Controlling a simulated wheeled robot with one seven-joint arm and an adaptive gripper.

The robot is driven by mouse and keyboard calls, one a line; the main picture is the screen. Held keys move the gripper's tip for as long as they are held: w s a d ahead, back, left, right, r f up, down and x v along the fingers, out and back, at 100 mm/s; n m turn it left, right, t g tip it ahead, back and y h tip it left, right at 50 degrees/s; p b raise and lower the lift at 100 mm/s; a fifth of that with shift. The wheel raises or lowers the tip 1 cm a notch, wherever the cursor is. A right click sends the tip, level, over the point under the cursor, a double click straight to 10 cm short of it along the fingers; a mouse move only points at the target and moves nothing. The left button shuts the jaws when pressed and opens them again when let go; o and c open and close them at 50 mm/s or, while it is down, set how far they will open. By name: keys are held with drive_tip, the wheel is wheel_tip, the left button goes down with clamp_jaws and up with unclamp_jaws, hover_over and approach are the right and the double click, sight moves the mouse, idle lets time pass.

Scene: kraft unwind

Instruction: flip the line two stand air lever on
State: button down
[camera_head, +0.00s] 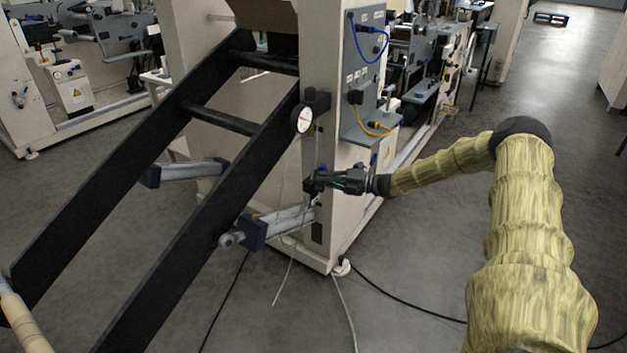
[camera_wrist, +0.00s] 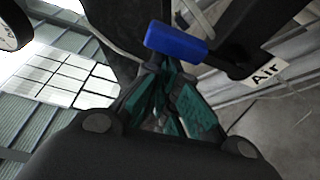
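The blue lever handle (camera_wrist: 177,42) shows in the wrist view, just beyond my fingertips and lying across them with a slight tilt. A white label reading "Air" (camera_wrist: 264,72) sits to its right on a dark part. My gripper (camera_wrist: 163,70) has teal finger pads drawn together, and its tips look shut with nothing visible between them. Whether the tips touch the handle cannot be told. In the head view my gripper (camera_head: 312,183) is at the front of the pale machine stand (camera_head: 335,75), below the round gauge (camera_head: 302,118). The lever cannot be made out clearly there.
Two long black arms (camera_head: 205,215) slope down to the left of the stand. A grey cylinder (camera_head: 285,222) lies below my gripper. Cables (camera_head: 390,295) run over the floor. A panel with blue and yellow cables (camera_head: 370,120) is on the stand's right side.

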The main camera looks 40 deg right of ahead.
drive_tip(key=shift+w+d+r, duration=0.15)
drive_tip(key=shift+d+r, duration=0.2)
idle(0.3)
drive_tip(key=s+a, duration=0.2)
drive_tip(key=a, duration=0.2)
drive_tip(key=p+v, duration=0.1)
drive_tip(key=v, duration=0.8)
drive_tip(key=shift+s+d+f, duration=0.2)
drive_tip(key=shift+d+f, duration=0.05)
drive_tip(key=shift+f, duration=0.25)
drive_tip(key=shift+a, duration=0.1)
